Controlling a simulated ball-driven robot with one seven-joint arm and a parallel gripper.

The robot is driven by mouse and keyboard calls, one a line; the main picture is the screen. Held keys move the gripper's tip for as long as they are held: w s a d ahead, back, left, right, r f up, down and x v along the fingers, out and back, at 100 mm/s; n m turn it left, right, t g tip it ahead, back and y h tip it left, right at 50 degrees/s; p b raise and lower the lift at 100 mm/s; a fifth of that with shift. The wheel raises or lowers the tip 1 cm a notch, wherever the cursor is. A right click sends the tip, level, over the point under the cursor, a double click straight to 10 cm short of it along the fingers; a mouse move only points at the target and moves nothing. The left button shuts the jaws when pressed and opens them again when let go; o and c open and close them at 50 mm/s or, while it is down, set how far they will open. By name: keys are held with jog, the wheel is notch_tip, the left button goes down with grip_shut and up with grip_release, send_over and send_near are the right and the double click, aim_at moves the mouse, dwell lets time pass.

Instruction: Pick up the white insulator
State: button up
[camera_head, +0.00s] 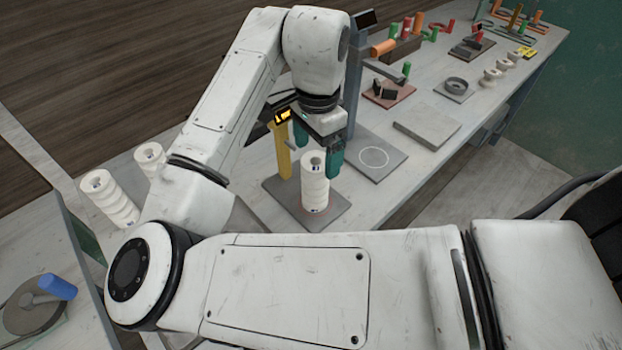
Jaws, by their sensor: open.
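A white ribbed insulator (314,188) stands upright on a grey square plate (339,213) on the workbench. My gripper (318,152) is above it with its green-tipped fingers apart, one to the left and one to the right of the insulator's upper end. The fingers look open, and I cannot tell whether either touches the insulator.
A yellow upright bar (283,152) stands close behind the insulator at left. A grey post (354,75) rises behind my gripper. A flat plate with a white circle (373,156) and a grey slab (427,127) lie to the right. Several small tools and blocks stand farther back.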

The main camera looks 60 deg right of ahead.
aim_at(315, 177)
notch_tip(315, 177, down, 8)
jog(key=shift+f+p, duration=0.2)
jog(key=shift+p, duration=0.2)
jog(key=shift+r, duration=0.1)
jog(key=c, duration=1.7)
jog(key=shift+w, duration=0.1)
